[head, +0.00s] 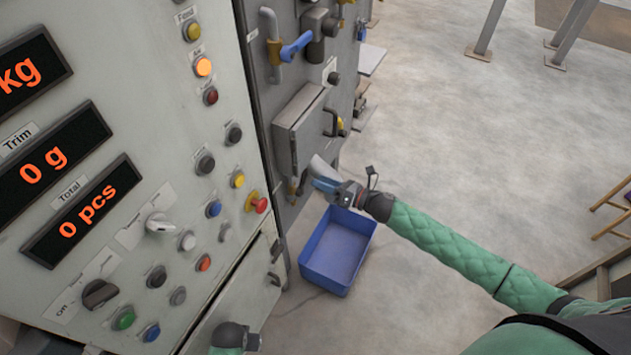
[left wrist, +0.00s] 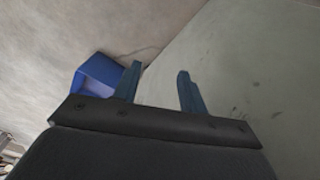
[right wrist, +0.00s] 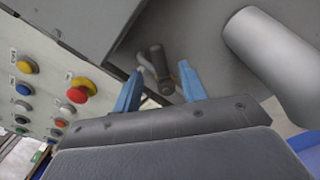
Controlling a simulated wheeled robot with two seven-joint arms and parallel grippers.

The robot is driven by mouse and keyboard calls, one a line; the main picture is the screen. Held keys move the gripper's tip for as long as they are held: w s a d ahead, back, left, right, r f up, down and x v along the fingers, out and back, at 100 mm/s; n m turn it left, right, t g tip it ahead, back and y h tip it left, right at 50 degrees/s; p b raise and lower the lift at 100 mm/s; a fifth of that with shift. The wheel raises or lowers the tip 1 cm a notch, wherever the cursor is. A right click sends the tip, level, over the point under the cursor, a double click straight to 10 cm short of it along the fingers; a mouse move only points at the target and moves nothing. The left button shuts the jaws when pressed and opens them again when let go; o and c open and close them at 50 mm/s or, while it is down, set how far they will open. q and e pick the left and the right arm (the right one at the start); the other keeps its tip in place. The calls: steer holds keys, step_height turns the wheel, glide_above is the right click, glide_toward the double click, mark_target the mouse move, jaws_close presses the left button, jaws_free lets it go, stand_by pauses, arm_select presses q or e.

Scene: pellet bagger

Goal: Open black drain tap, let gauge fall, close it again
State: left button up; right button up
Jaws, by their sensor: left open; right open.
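A small dark tap (right wrist: 158,62) with a brass-coloured collar sits on the grey machine's lower face. In the right wrist view it shows between and just beyond my right gripper's fingertips (right wrist: 161,73); I cannot tell whether they touch it. In the head view the dark fitting (head: 293,187) is left of my right gripper (head: 318,183), which is open with nothing held. My left gripper (left wrist: 157,68) is open and empty, beside a pale panel; in the head view only its arm's end shows at the bottom. No gauge can be made out.
A blue bin (head: 338,252) stands on the floor below my right gripper. A thick grey cylinder (right wrist: 278,48) juts out right of the tap. The control panel (head: 133,212), with displays and a red emergency button (head: 261,205), stands to the left.

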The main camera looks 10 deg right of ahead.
arm_select(q)
steer(key=shift+w+d+r+b, duration=0.1)
steer(key=shift+w+r+b, duration=0.05)
steer(key=shift+r, duration=0.8)
steer(key=shift+w+d+r+b, duration=0.1)
steer(key=shift+r+b, duration=0.1)
steer(key=shift+r, duration=0.7)
steer(key=shift+w+d+r+b, duration=0.1)
steer(key=shift+w+r+b, duration=0.05)
steer(key=shift+r, duration=0.8)
arm_select(e)
steer(key=shift+v, duration=1.85)
steer(key=shift+c, duration=0.2)
